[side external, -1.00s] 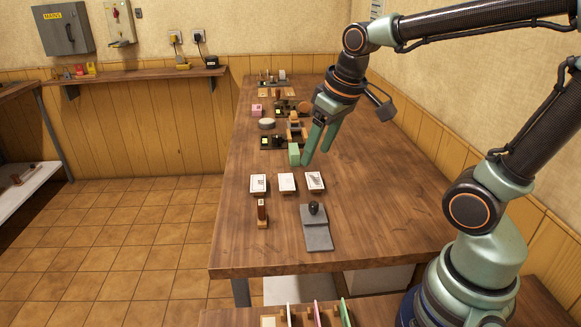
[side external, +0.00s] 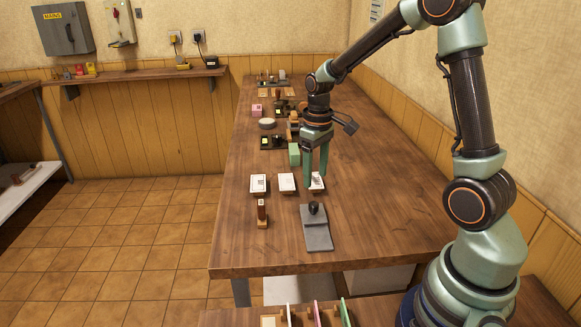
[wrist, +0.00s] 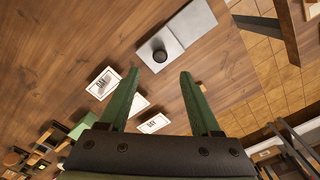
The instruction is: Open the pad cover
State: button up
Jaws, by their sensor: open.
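The stamp pad (side external: 318,237) is a flat grey piece in two sections, lying near the front of the table. A round black knob (side external: 314,208) stands on its far section. In the wrist view the grey pad (wrist: 191,22) and the black knob (wrist: 159,56) show at the top, beyond my fingertips. My gripper (side external: 316,183) points down over the rightmost white card, on the far side of the pad and apart from it. My gripper (wrist: 160,72) is open with nothing between its fingers. I cannot tell how the cover is hinged.
Three white-topped blocks stand in a row: left (side external: 258,183), middle (side external: 286,182) and right (side external: 317,177). A wooden-handled stamp (side external: 262,213) stands left of the pad. A green block (side external: 294,153) and several devices lie farther back. The table's right side is clear.

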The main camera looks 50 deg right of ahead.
aim_at(314, 203)
notch_tip(314, 203, down, 9)
jog(key=shift+r, duration=0.1)
jog(key=shift+c, duration=0.2)
grip_shut()
dwell(1.5)
